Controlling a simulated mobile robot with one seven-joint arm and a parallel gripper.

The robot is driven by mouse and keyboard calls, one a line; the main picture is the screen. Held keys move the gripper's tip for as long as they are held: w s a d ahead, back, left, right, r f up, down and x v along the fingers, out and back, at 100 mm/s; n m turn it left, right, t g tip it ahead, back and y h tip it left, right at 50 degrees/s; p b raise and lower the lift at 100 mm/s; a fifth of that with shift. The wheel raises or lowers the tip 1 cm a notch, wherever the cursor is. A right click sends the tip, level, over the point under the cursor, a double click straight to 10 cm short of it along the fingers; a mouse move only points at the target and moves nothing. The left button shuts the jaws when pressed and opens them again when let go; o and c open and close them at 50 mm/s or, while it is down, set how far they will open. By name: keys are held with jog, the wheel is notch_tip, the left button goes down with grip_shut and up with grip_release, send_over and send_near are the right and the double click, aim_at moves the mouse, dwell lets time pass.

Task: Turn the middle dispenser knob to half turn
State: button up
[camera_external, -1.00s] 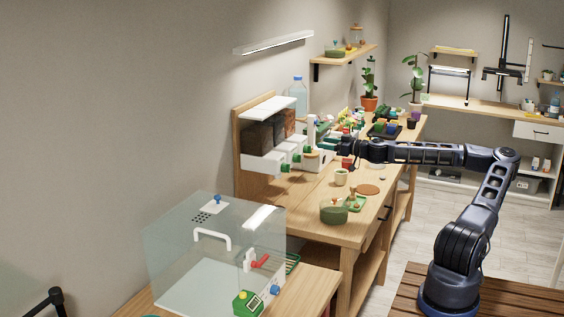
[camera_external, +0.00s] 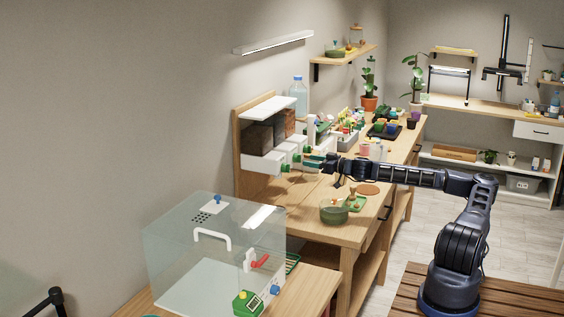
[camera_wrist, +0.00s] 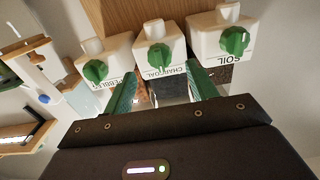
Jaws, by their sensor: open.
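The dispenser is a row of white spouts with green knobs on a wooden back panel. In the wrist view the middle spout, labelled charcoal, carries the middle knob (camera_wrist: 159,55). The knob labelled soil (camera_wrist: 235,41) is to its right and another knob (camera_wrist: 96,70) to its left. My gripper (camera_wrist: 162,84) is open, its green fingers apart below the middle knob in the picture, not closed on it. In the external view my gripper (camera_external: 318,163) is in front of the spouts (camera_external: 284,158), close to the knobs. Whether the fingers touch anything cannot be told.
The wooden bench (camera_external: 310,215) holds a green bowl (camera_external: 334,212), a small green tray (camera_external: 356,203) and a brown round mat (camera_external: 369,190). A clear box (camera_external: 190,250) stands at the front left. Plant trays (camera_external: 384,131) stand farther back.

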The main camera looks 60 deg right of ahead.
aim_at(298, 158)
jog(key=shift+w, duration=2.45)
jog(key=c, duration=1)
